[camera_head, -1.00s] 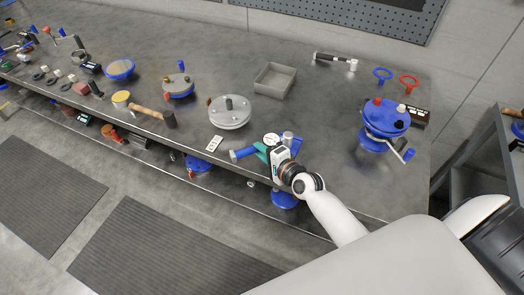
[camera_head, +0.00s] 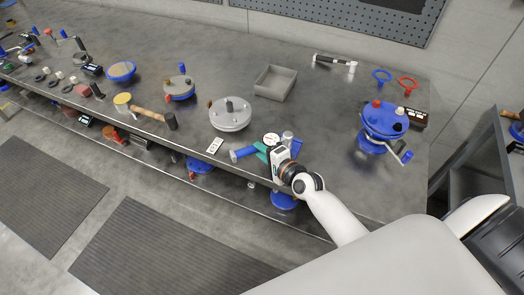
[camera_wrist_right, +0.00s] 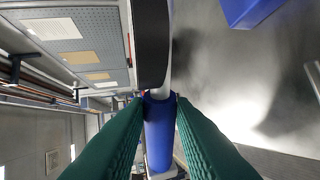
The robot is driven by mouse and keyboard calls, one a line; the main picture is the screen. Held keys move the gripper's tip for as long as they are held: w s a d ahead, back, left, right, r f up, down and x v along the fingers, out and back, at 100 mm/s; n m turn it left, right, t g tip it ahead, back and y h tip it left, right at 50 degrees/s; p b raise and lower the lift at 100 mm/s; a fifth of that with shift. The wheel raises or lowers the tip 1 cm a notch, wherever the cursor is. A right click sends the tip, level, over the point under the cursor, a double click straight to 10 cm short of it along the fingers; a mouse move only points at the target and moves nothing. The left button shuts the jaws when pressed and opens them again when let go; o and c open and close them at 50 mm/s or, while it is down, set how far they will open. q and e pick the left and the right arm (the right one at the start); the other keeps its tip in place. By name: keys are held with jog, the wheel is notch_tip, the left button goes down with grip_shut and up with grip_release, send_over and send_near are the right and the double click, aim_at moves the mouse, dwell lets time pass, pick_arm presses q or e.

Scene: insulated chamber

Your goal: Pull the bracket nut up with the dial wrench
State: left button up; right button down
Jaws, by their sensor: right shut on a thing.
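The dial wrench (camera_head: 243,153) has a blue handle and a round white dial (camera_head: 271,139). Just right of the dial is a blue bracket (camera_head: 297,144) with a grey cylindrical part (camera_head: 287,137), perhaps the nut. My gripper hides part of the bracket, and I cannot tell whether the wrench is seated on the nut. My left gripper is out of view.
The steel workbench (camera_head: 330,150) has free room behind and right of the wrench. A grey tray (camera_head: 275,83) is behind. A blue valve unit with a crank (camera_head: 385,122) stands to the right.

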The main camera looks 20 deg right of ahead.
notch_tip(320, 180, up, 4)
jog(key=p, duration=0.3)
dwell(0.3)
jog(key=shift+w, duration=0.1)
